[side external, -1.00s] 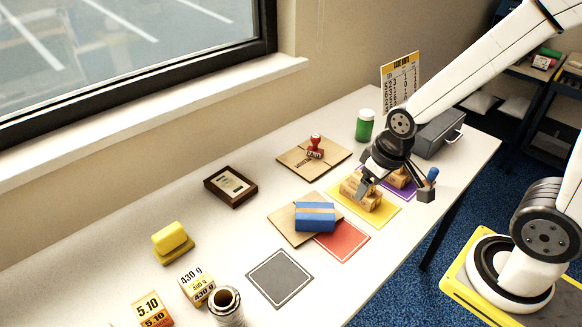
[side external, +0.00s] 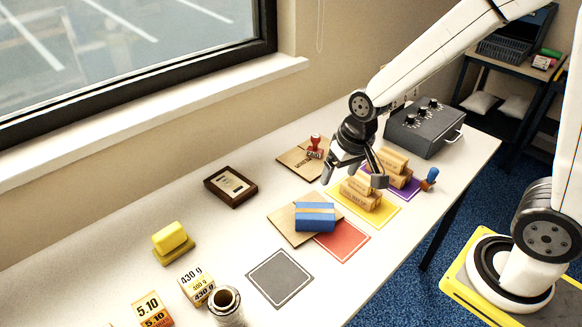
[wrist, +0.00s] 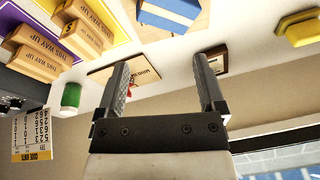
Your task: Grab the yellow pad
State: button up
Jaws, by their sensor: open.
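A yellow block on a flat yellow base (side external: 172,240) sits at the left of the table, and it also shows at the top right of the wrist view (wrist: 300,32). A flat yellow square (side external: 384,219) lies farther right with wooden blocks (side external: 361,192) on it. My gripper (side external: 353,180) is open and empty, above the table near the yellow square and well to the right of the yellow block. In the wrist view its two fingers (wrist: 162,66) are spread with nothing held between them.
A blue block (side external: 314,216) rests on a brown envelope beside a red square (side external: 343,241). A red-handled stamp (side external: 314,147) stands on another envelope. A framed plaque (side external: 230,186), number blocks (side external: 196,284) and a roll (side external: 227,305) stand around the left half. A grey square (side external: 279,279) is bare.

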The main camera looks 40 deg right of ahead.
jog(key=w+a+m+y, duration=0.1)
jog(key=w+a+m, duration=0.4)
jog(key=w, duration=0.4)
jog(key=m+g+y, duration=0.3)
jog(key=m, duration=0.7)
send_over(168, 231)
jog(key=d, duration=0.3)
jog(key=f, duration=0.6)
jog(key=shift+a+f, duration=0.2)
jog(key=shift+f, duration=0.05)
jog(key=shift+x, duration=1.3)
jog(key=shift+f, duration=0.15)
jog(key=shift+x, duration=2.45)
jog(key=shift+w, duration=0.2)
grip_shut()
